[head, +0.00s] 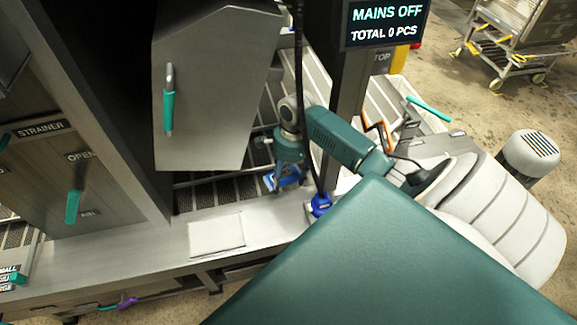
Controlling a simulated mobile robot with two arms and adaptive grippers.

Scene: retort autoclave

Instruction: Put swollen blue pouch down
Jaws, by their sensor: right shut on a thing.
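The blue pouch (289,183) shows as a small blue patch below my right gripper, over the slatted rack beside the grey counter. My right gripper (285,174) points down and is shut on the pouch, with its fingers hiding part of it. I cannot tell whether the pouch touches the surface beneath it. My left gripper is not in view.
A steel door with a teal handle (168,104) stands left of my right gripper. A flat pale plate (216,234) lies on the counter (160,248). A dark post carries the "MAINS OFF" screen (386,22). A black cable hangs close to my arm.

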